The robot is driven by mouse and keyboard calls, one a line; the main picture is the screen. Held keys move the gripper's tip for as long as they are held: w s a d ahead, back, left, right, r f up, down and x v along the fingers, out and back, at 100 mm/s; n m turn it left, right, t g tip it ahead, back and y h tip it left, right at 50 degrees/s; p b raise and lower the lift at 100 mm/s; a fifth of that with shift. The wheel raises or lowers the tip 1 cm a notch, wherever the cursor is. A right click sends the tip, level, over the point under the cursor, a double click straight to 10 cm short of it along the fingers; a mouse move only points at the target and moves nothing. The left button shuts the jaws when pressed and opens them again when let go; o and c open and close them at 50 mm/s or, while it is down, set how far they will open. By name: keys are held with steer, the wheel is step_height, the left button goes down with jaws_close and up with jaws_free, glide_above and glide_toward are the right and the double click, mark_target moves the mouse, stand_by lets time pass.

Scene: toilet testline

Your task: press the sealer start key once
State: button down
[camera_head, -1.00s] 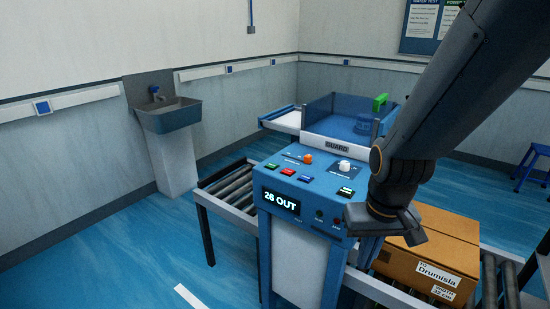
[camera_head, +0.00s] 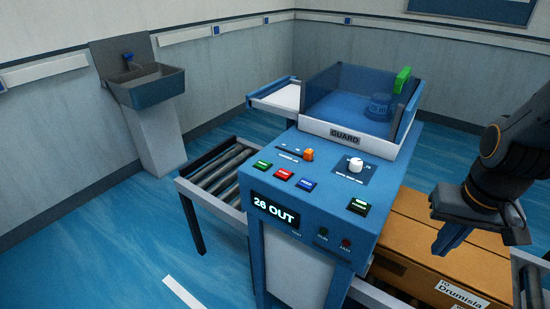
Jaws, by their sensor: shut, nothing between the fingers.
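The blue sealer console (camera_head: 335,206) stands in the middle. Its sloped top has a green key (camera_head: 262,166), a red key (camera_head: 284,174) and a blue key (camera_head: 307,185) in a row. Another green-lit key (camera_head: 358,207) sits apart at the right. The small key labels are too small to read, so I cannot tell which is the start key. The front display (camera_head: 276,211) reads "26 OUT". My gripper (camera_head: 450,240) is shut and empty, pointing down over the cardboard box, right of the console and apart from the keys.
An orange slider (camera_head: 308,155) and white knob (camera_head: 355,165) sit behind the keys. A clear guard (camera_head: 350,95) with a green handle rises behind them. The cardboard box (camera_head: 412,222) lies on rollers at right. Rollers (camera_head: 222,172) extend left; a sink (camera_head: 147,88) is further left.

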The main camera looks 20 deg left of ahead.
steer(key=w+a+r+t+p, duration=0.1)
steer(key=w+a+r+p, duration=0.1)
steer(key=w+a, duration=0.2)
steer(key=w+a+r+t+y+p, duration=0.1)
steer(key=w+a+r, duration=0.1)
steer(key=w+a, duration=0.3)
steer(key=w+a+r+t+p, duration=0.2)
steer(key=w+a, duration=0.3)
steer(key=a, duration=0.2)
steer(key=shift+a+r+y+p, duration=0.15)
steer(key=shift+a+y+p, duration=0.05)
steer(key=shift+y+p, duration=0.1)
steer(key=w+a+r+t+y+p, duration=0.1)
steer(key=w+a+r+y+p, duration=0.15)
steer(key=a, duration=1.25)
step_height(320, 180, up, 3)
steer(key=n+y+p, duration=0.1)
steer(key=y+p, duration=0.1)
steer(key=y, duration=0.1)
glide_above(265, 167)
steer(key=shift+w+a, duration=0.1)
steer(key=shift+f, duration=0.2)
step_height(265, 167, down, 6)
steer(key=b, duration=0.9)
steer(key=shift+f, duration=0.1)
steer(key=shift+f+b, duration=1)
steer(key=shift+f, duration=0.2)
